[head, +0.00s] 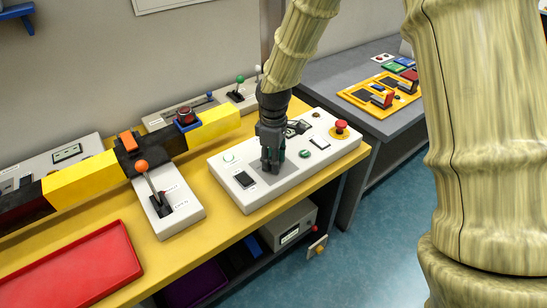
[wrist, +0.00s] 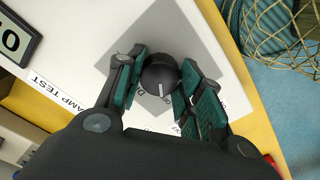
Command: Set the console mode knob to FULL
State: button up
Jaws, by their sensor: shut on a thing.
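The console (head: 325,150) is a white box on the yellow bench. My gripper (head: 271,165) reaches down onto its top face from above. In the wrist view my gripper (wrist: 162,82) has its green-padded fingers on either side of a round black knob (wrist: 159,72) and is shut on it. The knob sits on a grey square plate (wrist: 190,42). Its white pointer line points toward the bottom of the wrist picture. The mode labels around the knob are mostly hidden by the fingers; I cannot read FULL. The knob is hidden in the head view.
A black rocker switch (head: 244,179) and a red mushroom button (head: 340,128) are on the console. A lever with an orange ball (head: 142,166) stands left of it. A red tray (head: 75,268) lies at the front left. A grey table (head: 345,75) stands behind.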

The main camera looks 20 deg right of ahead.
jog(key=m+p, duration=0.3)
jog(key=m, duration=0.3)
jog(key=shift+r+p, duration=0.2)
jog(key=shift+p, duration=0.2)
jog(key=m+p, duration=0.2)
jog(key=m, duration=0.3)
jog(key=shift+w+p, duration=0.1)
jog(key=shift+p, duration=0.25)
jog(key=m+p, duration=0.2)
jog(key=m, duration=0.4)
jog(key=shift+m+p, duration=0.3)
jog(key=shift+p, duration=0.05)
jog(key=m+p, duration=0.2)
jog(key=m, duration=0.3)
jog(key=shift+f, duration=0.1)
jog(key=shift+m, duration=0.4)
jog(key=o, duration=1)
jog(key=shift+o, duration=0.2)
